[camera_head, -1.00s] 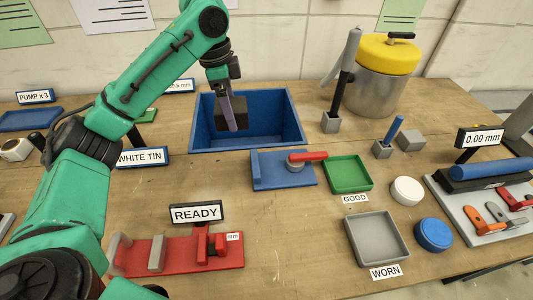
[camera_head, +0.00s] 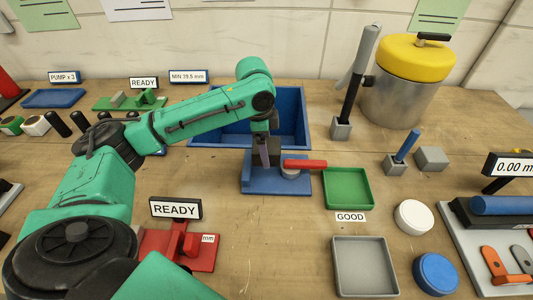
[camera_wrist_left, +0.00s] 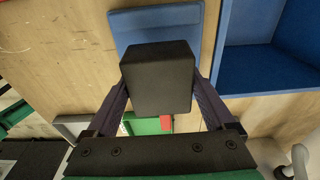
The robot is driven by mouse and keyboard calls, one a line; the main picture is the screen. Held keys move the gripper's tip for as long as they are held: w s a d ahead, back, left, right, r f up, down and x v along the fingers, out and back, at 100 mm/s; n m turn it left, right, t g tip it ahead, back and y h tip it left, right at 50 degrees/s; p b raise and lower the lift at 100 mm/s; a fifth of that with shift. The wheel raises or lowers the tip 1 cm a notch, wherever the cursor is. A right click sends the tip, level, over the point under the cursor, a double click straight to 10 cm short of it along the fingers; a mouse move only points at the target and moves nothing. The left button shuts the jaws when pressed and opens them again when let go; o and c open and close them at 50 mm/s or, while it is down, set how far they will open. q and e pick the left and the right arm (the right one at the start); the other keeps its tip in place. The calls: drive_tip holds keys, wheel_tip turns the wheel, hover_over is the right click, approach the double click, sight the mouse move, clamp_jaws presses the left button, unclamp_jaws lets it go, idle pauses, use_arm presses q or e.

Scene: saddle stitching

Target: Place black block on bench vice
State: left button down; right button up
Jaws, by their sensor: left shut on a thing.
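My left gripper (camera_head: 265,157) is shut on the black block (camera_wrist_left: 158,78). In the wrist view the block sits between both fingers. In the head view the block is partly hidden by a finger, above the blue fixture (camera_head: 260,184) with a red lever (camera_head: 305,164), likely the bench vice. The wrist view shows the fixture's blue plate (camera_wrist_left: 155,22) beyond the block. I cannot tell whether the block touches the fixture. My right gripper is not in view.
The open blue bin (camera_head: 298,110) stands just behind the fixture. A green tray (camera_head: 348,188) is close on its right, with a grey tray (camera_head: 365,265) in front. A red fixture (camera_head: 205,255) with a READY sign (camera_head: 175,208) is nearer. Bare bench lies between.

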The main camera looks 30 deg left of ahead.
use_arm(q)
drive_tip(key=shift+s+a+f, duration=0.15)
drive_tip(key=shift+a+f, duration=0.05)
drive_tip(key=shift+f, duration=0.7)
drive_tip(key=shift+a+f, duration=0.15)
drive_tip(key=shift+f, duration=0.6)
unclamp_jaws()
drive_tip(key=shift+f, duration=0.15)
drive_tip(key=shift+r, duration=0.2)
drive_tip(key=r, duration=0.4)
drive_tip(key=r+b, duration=0.1)
drive_tip(key=r, duration=0.3)
drive_tip(key=a+r, duration=0.1)
drive_tip(key=r, duration=0.3)
drive_tip(key=shift+s+r, duration=0.3)
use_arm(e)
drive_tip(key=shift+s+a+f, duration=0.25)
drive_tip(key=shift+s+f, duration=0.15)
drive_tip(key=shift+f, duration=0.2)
